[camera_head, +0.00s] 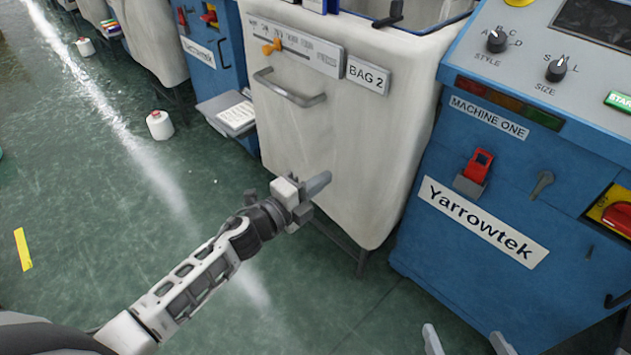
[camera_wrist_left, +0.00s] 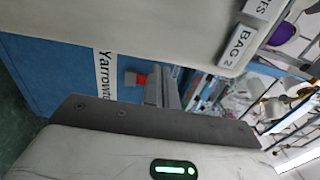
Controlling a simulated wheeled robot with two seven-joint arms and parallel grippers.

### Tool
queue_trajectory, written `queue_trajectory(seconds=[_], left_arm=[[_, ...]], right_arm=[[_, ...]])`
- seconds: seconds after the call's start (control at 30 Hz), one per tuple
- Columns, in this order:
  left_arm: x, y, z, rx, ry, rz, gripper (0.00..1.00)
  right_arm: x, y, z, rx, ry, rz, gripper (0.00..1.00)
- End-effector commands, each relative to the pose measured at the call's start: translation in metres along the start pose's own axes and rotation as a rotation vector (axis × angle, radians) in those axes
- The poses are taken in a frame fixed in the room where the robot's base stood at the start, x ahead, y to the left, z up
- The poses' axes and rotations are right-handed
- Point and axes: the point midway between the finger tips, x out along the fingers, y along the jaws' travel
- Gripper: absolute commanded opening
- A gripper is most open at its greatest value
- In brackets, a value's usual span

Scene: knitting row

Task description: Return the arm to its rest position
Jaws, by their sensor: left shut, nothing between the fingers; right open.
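My left arm (camera_head: 190,285) reaches in from the lower left in the head view. Its gripper (camera_head: 318,184) is shut and empty, in front of the cream bin labelled BAG 2 (camera_head: 330,140), below its handle; whether it touches the bin I cannot tell. In the left wrist view the shut fingers (camera_wrist_left: 162,85) stand out in the middle, with the blue machine behind them. My right gripper (camera_head: 468,342) shows only its two fingertips at the bottom edge, apart and empty, in front of the blue machine (camera_head: 430,260).
The blue Yarrowtek machine has a red switch (camera_head: 478,166) and knobs on top. The bin has a scale with an orange slider (camera_head: 271,46) and a metal handle (camera_head: 290,90). A white yarn cone (camera_head: 159,125) stands on the green floor (camera_head: 90,200), which is open at left.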

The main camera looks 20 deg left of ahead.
Motion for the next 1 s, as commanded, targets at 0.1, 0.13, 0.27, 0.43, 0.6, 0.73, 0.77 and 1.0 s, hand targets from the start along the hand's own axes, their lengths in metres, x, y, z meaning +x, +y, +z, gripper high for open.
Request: queue_trajectory(seconds=[0.1, 0.13, 0.27, 0.43, 0.6, 0.73, 0.77, 1.0], left_arm=[[-0.009, 0.000, 0.000, 0.000, 0.001, 0.000, 0.00], [-0.010, 0.000, 0.000, 0.000, 0.001, -0.001, 0.00], [-0.013, -0.001, -0.001, -0.014, -0.004, 0.000, 0.00], [-0.048, -0.015, -0.021, -0.395, -0.132, 0.037, 0.00], [-0.117, -0.021, -0.063, -1.094, -0.381, 0.166, 0.00], [-0.159, -0.023, -0.100, -1.488, -0.521, 0.272, 0.00], [-0.165, -0.023, -0.106, -1.544, -0.541, 0.291, 0.00], [-0.179, -0.021, -0.122, -1.686, -0.589, 0.338, 0.00]], right_arm=[[0.001, 0.000, 0.003, 0.000, -0.007, 0.000, 0.89], [0.002, 0.000, 0.003, 0.000, -0.008, 0.000, 0.89], [0.003, 0.000, 0.002, -0.001, -0.010, 0.000, 0.89], [-0.007, -0.002, -0.021, -0.005, -0.017, 0.002, 0.89], [-0.015, -0.001, -0.031, -0.008, -0.065, 0.015, 0.89], [-0.018, 0.000, -0.035, -0.010, -0.086, 0.022, 0.89], [-0.018, 0.000, -0.035, -0.010, -0.089, 0.023, 0.89], [-0.017, 0.001, -0.031, -0.010, -0.097, 0.026, 0.89]])
